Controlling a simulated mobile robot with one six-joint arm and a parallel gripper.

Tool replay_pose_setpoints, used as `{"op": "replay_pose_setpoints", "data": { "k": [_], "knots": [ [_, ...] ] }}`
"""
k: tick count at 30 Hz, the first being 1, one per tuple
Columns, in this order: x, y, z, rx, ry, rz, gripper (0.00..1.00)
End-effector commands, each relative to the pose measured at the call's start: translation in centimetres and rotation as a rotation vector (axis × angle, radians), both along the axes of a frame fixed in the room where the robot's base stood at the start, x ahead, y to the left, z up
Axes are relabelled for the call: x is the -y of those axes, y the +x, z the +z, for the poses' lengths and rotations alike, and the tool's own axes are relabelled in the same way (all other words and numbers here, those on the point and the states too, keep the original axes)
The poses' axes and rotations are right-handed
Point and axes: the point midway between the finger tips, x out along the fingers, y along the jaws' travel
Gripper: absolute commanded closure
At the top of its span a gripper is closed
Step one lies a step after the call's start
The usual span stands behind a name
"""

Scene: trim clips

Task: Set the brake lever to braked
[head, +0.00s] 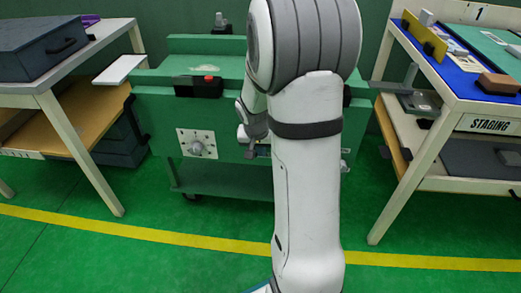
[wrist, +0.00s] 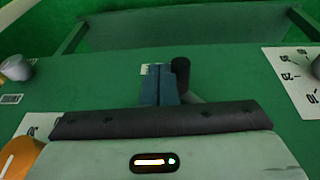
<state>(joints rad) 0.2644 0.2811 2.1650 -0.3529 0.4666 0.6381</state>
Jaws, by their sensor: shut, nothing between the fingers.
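The brake lever shows in the wrist view as a black cylindrical grip (wrist: 180,68) with a grey arm running down beside my fingers. It stands on the green front of the cart. My gripper (wrist: 159,84) is shut and empty, its blue-grey fingers just left of the lever grip in that view. I cannot tell whether they touch it. A small white label with dark marks lies by the fingertips, partly covered. In the head view my arm hides most of the lever area, so the lever's setting cannot be read.
The green cart (head: 230,118) carries a dial plate (head: 197,143), which also shows at right in the wrist view (wrist: 299,80). A grey knob (wrist: 16,68) is at left there. Tables flank the cart, a grey case (head: 40,47) on the left one. Green floor in front is clear.

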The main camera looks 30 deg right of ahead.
Motion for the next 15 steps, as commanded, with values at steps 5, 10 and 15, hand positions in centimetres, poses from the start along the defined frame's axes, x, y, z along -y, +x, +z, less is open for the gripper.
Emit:
{"op": "replay_pose_setpoints", "data": {
  "k": [5,10,15],
  "knots": [
    [-0.01,0.01,0.0,0.0,0.0,0.0,1.0],
    [-0.01,0.01,0.21,0.0,0.0,0.0,1.0],
    [-0.02,0.01,0.99,0.0,0.0,0.0,1.0]
  ]
}}
